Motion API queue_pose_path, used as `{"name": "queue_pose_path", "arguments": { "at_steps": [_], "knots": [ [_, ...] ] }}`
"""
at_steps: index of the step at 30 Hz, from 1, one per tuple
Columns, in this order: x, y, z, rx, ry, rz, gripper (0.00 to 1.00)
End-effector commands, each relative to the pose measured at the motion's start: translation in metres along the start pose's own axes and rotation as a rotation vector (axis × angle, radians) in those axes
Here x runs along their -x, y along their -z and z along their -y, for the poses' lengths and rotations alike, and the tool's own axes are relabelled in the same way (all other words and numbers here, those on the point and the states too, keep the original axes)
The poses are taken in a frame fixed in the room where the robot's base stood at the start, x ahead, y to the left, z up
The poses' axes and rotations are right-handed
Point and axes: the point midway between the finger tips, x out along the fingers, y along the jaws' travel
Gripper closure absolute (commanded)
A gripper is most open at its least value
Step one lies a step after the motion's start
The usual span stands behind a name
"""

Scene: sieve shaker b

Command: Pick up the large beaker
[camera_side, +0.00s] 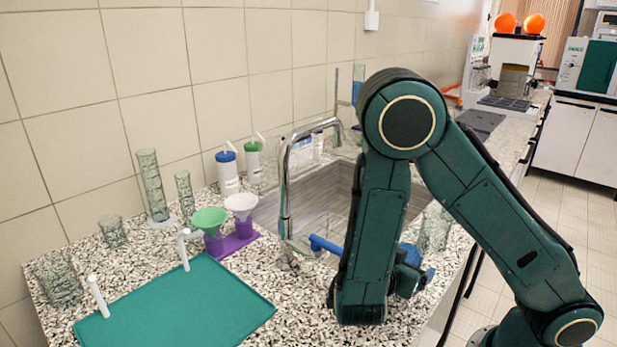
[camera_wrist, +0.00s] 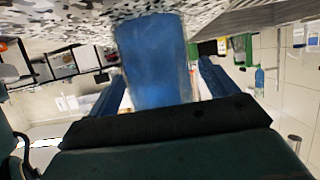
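A wide clear glass beaker (camera_side: 60,280) stands at the counter's left front corner, beside the green tray. Another clear glass vessel (camera_side: 437,228) stands right of the sink, partly hidden by my arm; I cannot tell which of the two is the large beaker. My gripper, with blue parts (camera_side: 412,258), is low over the counter in front of the sink, near the right-hand vessel and far from the left one. My arm hides much of it.
A teal tray (camera_side: 190,305) lies front left. Behind it stand a small beaker (camera_side: 112,232), a tall cylinder (camera_side: 152,185) and funnels (camera_side: 209,220) in a purple stand (camera_side: 232,240). The sink (camera_side: 325,190) has a tall faucet (camera_side: 285,185). Wash bottles (camera_side: 228,172) stand by the wall.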

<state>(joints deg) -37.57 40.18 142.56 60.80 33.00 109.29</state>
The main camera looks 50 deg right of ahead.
Motion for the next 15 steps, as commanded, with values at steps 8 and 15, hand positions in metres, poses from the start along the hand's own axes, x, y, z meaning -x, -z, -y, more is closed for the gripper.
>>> {"name": "queue_pose_path", "arguments": {
  "at_steps": [8,15],
  "knots": [
    [0.0001,0.0,0.0001,0.0,0.0,0.0,0.68],
    [0.0001,0.0006,0.0,-0.001,0.0,-0.002,0.77]
  ]
}}
